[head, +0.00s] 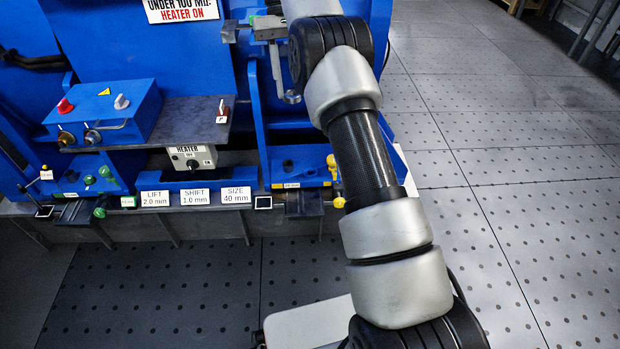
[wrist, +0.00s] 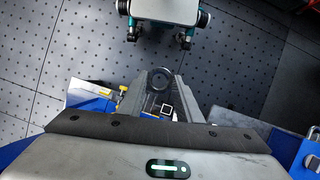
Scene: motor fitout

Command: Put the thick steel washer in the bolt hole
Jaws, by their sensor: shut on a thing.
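In the wrist view, my gripper (wrist: 163,82) is shut on a dark steel ring, which appears to be the thick washer (wrist: 162,72). The ring sits between the two fingers near their tips, its open centre facing the camera. In the head view my arm runs up out of the top edge, so my gripper and the washer are not seen there. I cannot pick out the bolt hole in either view.
The blue machine (head: 130,30) fills the left of the head view. It carries a blue control box (head: 105,108), a heater switch box (head: 192,157) and a SIZE 40 mm label (head: 237,195). A yellow-knobbed lever (head: 333,165) stands near my arm. Perforated floor (head: 520,180) is clear at right.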

